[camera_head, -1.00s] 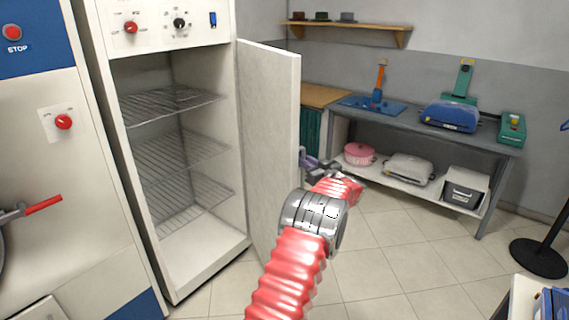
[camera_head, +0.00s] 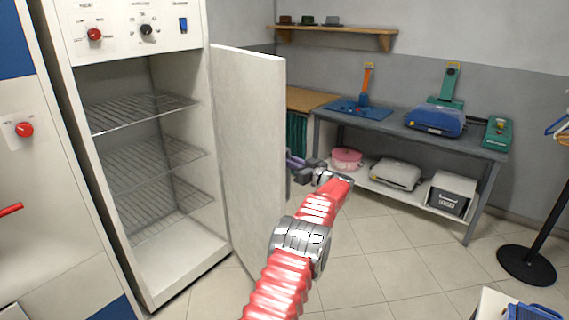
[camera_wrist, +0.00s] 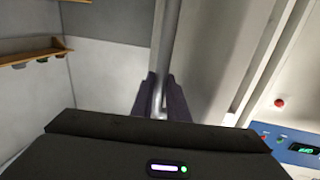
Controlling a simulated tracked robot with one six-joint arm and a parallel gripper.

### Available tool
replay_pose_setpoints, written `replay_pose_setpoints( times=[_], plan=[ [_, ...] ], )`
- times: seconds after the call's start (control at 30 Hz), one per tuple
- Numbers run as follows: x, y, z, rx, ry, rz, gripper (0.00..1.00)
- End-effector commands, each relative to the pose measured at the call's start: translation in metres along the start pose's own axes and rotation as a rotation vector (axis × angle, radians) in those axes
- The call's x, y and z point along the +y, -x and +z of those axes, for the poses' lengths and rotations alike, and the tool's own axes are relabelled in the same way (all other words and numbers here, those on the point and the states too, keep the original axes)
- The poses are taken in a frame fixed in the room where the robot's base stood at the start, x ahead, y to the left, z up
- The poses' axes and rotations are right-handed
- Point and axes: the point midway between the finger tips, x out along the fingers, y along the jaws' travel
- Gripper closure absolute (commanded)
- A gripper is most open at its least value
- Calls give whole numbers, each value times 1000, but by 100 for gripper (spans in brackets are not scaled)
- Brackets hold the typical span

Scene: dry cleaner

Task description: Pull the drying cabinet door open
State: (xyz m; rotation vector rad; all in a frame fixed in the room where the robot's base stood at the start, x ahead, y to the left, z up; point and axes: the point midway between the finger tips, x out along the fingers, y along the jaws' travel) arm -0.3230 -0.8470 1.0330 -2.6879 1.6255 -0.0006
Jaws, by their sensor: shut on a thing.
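The drying cabinet (camera_head: 188,262) stands at the left in the head view, with wire shelves (camera_head: 150,160) inside. Its white door (camera_head: 248,150) is swung wide open, hinged on the cabinet's right side. My gripper (camera_head: 294,168) is at the door's free edge, on its far side. In the wrist view, my gripper's dark fingers (camera_wrist: 162,98) are closed around a grey metal bar handle (camera_wrist: 166,50) that runs along the door (camera_wrist: 208,50). In the head view the door hides the handle.
A black stand base (camera_head: 526,265) is on the floor at the right. A wall shelf (camera_head: 340,33) is above. Tiled floor (camera_head: 390,270) lies clear between the door and the stand.

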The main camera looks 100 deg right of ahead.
Motion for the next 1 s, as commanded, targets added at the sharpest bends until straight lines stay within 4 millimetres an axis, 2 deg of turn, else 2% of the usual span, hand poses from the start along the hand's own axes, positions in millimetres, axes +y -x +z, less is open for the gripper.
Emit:
replay_pose_setpoints(
  times=[0.2,0.23,0.33,0.67,0.87,1.0],
  plan=[
    [-2,-1,0,0,0,-3,100],
    [-3,-1,0,0,0,-4,85],
    [-5,-3,0,0,0,-7,78],
    [-9,-5,0,0,0,-13,78],
    [-8,8,0,0,-1,-13,78],
    [-8,25,0,0,-1,-12,78]
  ],
)
